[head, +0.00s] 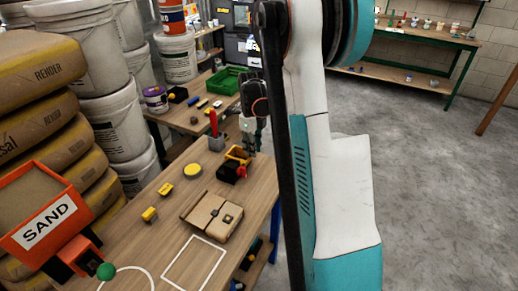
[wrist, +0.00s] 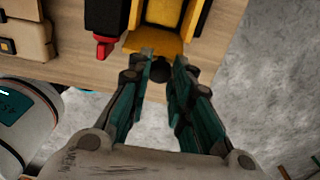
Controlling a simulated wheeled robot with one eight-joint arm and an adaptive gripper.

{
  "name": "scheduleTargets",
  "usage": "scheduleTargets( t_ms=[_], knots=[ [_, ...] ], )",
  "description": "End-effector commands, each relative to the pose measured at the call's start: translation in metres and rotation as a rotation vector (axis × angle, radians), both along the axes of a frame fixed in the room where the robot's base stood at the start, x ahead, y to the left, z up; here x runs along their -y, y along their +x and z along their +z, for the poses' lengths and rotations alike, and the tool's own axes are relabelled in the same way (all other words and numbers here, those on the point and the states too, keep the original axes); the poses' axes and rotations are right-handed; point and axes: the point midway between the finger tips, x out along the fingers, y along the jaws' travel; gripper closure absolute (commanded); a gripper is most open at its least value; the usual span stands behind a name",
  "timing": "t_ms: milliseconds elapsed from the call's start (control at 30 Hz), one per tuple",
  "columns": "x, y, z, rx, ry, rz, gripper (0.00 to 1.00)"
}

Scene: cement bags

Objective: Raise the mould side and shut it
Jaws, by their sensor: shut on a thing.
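The mould (head: 229,170) is a black and yellow box near the right edge of the wooden bench. My gripper (wrist: 161,64) is shut on this knob; the fingertips partly cover the side's edge. In the head view my gripper (head: 249,150) is at the far side of the mould. A red-tipped black part (wrist: 103,47) sits left of the mould.
On the bench (head: 160,235) are a tan box (head: 212,216), yellow pieces (head: 150,215), a round yellow item (head: 193,171) and a grey holder (head: 216,143) with a red-handled tool. An orange SAND hopper (head: 45,215) stands front left. Open floor lies to the right.

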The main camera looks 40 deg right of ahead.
Motion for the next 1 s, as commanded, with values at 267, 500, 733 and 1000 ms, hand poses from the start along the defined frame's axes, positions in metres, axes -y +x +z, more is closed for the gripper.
scheduleTargets(
  t_ms=[267,500,733,1000],
  knots=[
    [-0.009,0.022,0.002,0.016,0.007,0.001,1.00],
    [-0.012,0.029,0.001,0.017,0.008,0.000,1.00],
    [-0.012,0.029,0.001,0.016,0.008,0.000,0.59],
    [-0.012,0.028,0.002,0.014,0.007,0.000,0.59]
  ],
)
